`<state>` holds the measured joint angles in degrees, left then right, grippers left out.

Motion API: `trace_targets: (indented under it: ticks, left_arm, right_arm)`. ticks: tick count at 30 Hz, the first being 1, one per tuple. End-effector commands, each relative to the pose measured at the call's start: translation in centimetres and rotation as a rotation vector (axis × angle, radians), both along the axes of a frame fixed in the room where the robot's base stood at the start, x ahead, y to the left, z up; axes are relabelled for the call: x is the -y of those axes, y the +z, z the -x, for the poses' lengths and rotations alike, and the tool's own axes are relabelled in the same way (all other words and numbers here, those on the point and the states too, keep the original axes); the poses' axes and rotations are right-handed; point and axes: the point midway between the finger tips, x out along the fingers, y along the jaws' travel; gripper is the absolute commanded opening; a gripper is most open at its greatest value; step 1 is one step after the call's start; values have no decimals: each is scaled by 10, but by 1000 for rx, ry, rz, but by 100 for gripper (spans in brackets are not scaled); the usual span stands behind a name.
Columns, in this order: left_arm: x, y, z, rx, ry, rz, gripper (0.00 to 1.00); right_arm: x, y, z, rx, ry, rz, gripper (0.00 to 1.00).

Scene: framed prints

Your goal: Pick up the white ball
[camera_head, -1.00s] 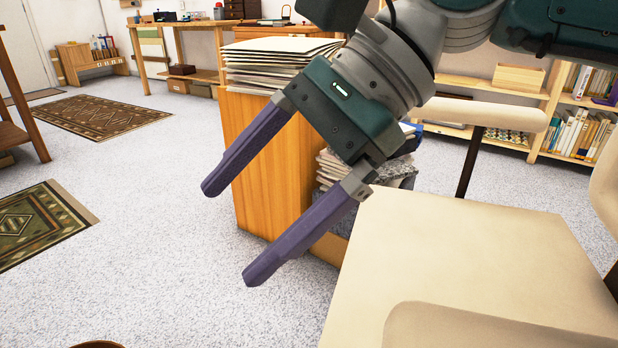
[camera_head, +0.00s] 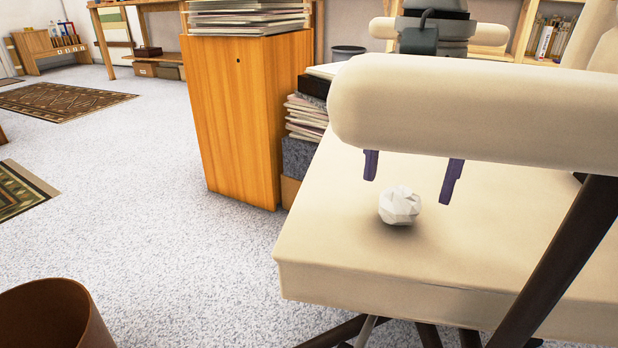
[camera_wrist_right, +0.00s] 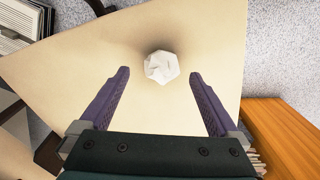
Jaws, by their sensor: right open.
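The white ball (camera_head: 400,206), a faceted crumpled-looking lump, rests on the cream chair seat (camera_head: 330,245). My right gripper (camera_head: 412,185) is open, behind and beneath the chair's padded armrest, which hides most of it. Its two purple fingertips show just beyond the ball in the head view and do not touch it. In the right wrist view the ball (camera_wrist_right: 161,67) lies on the seat ahead of the open fingertips (camera_wrist_right: 158,78), roughly centred between them. My left gripper is not in view.
The cream armrest (camera_head: 480,110) crosses above the seat, with a dark support (camera_head: 560,265) at the right. A wooden cabinet (camera_head: 245,120) and stacked papers (camera_head: 305,118) stand left of the chair. A brown bin (camera_head: 50,315) is at the lower left. Carpet between is clear.

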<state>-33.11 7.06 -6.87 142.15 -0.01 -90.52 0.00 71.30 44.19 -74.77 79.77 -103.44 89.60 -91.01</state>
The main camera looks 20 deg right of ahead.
Motion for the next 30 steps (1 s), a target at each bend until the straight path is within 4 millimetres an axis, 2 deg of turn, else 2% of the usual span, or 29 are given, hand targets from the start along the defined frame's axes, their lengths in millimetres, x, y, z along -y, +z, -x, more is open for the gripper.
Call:
trace_targets:
  ticks: [1, 5, 13, 30]
  left_arm:
    - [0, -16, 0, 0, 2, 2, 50]
    - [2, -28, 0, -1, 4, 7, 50]
    - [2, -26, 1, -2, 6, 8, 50]
    - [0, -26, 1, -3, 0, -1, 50]
  right_arm:
    - [0, -16, -1, 0, 0, 0, 97]
    - [0, -33, -1, -1, -1, 1, 97]
    - [0, -33, -1, 1, -1, -1, 96]
    - [0, -33, -1, 0, -1, -1, 32]
